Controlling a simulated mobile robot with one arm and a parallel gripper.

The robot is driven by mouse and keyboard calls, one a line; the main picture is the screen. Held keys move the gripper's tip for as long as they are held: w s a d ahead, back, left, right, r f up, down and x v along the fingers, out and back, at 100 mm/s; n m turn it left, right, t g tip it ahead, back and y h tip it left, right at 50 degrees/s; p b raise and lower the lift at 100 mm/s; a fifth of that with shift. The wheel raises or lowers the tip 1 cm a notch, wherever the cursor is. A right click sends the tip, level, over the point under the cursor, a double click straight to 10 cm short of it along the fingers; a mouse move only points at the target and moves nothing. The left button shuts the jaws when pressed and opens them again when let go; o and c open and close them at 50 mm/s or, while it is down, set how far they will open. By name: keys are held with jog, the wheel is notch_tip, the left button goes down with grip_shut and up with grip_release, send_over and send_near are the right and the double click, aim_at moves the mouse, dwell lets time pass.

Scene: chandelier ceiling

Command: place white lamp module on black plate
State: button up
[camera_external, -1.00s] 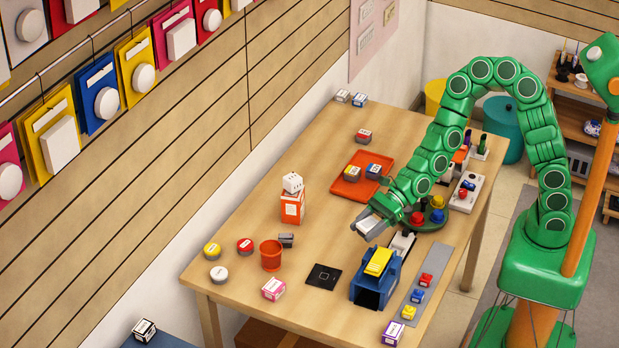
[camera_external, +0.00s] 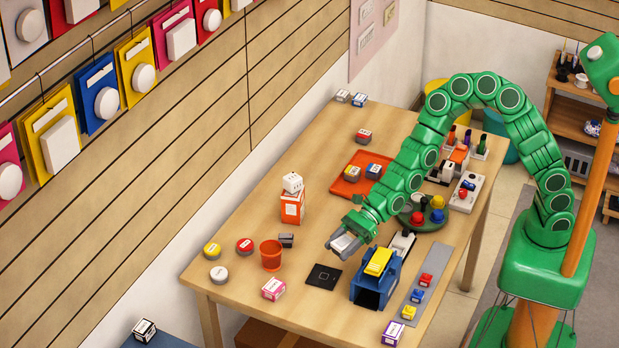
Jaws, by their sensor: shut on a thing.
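The black plate (camera_external: 323,276) lies flat on the table near its front, left of the blue box. It is a dark square with a small square outline on it, and its top is bare. My gripper (camera_external: 342,244) is shut on a pale, whitish block, which I take for the white lamp module (camera_external: 345,243). It is held above the table, up and to the right of the plate and apart from it. The fingers hide part of the module.
A blue box (camera_external: 368,290) with a yellow block (camera_external: 378,262) on top stands just right of the plate. An orange cup (camera_external: 271,255) and a small grey block (camera_external: 286,240) stand to its left. A grey strip (camera_external: 431,268) with coloured blocks lies further right. The table between cup and plate is clear.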

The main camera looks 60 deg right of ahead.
send_over(321, 278)
jog(key=shift+s+d+f, duration=0.1)
jog(key=shift+f, duration=4.45)
jog(key=shift+f, duration=0.15)
jog(key=o, duration=1)
jog(key=shift+d+r, duration=0.1)
jog(key=shift+r, duration=0.1)
jog(key=v, duration=1.1)
jog(key=shift+s+d+r, duration=0.1)
jog(key=shift+d, duration=0.2)
